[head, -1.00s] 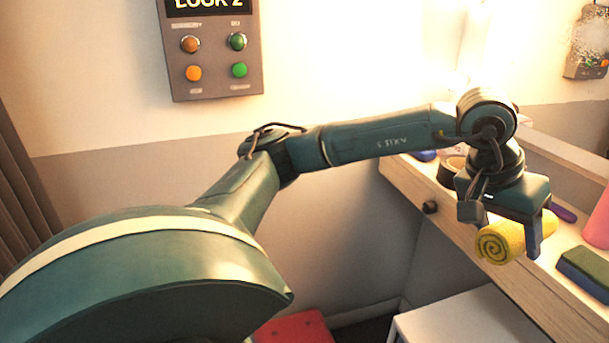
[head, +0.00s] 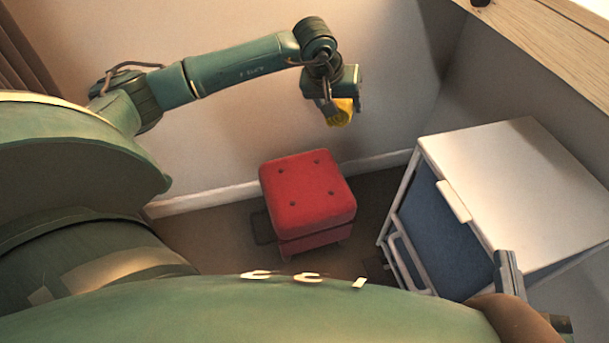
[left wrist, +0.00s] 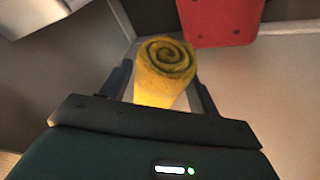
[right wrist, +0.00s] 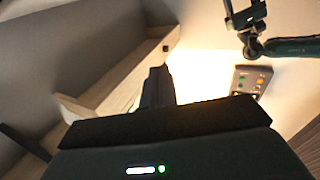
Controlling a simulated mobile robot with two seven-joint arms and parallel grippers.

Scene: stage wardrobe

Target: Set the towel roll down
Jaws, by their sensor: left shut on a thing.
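The towel roll (head: 343,112) is yellow, with a spiral end that shows in the left wrist view (left wrist: 163,62). My left gripper (head: 338,102) is shut on it, one finger on each side, and holds it in the air in front of the wall. In the head view it is above and slightly right of a red tufted stool (head: 308,192). The stool's top is bare. It also shows in the left wrist view (left wrist: 222,18), beyond the roll. My right gripper (right wrist: 157,82) shows in the right wrist view, its fingers together with nothing seen between them.
A white-topped cabinet (head: 520,180) with a blue front stands right of the stool, its top clear. A wooden counter edge (head: 550,40) is at the upper right. Floor shows between stool and cabinet. A button panel (right wrist: 248,82) is on the wall.

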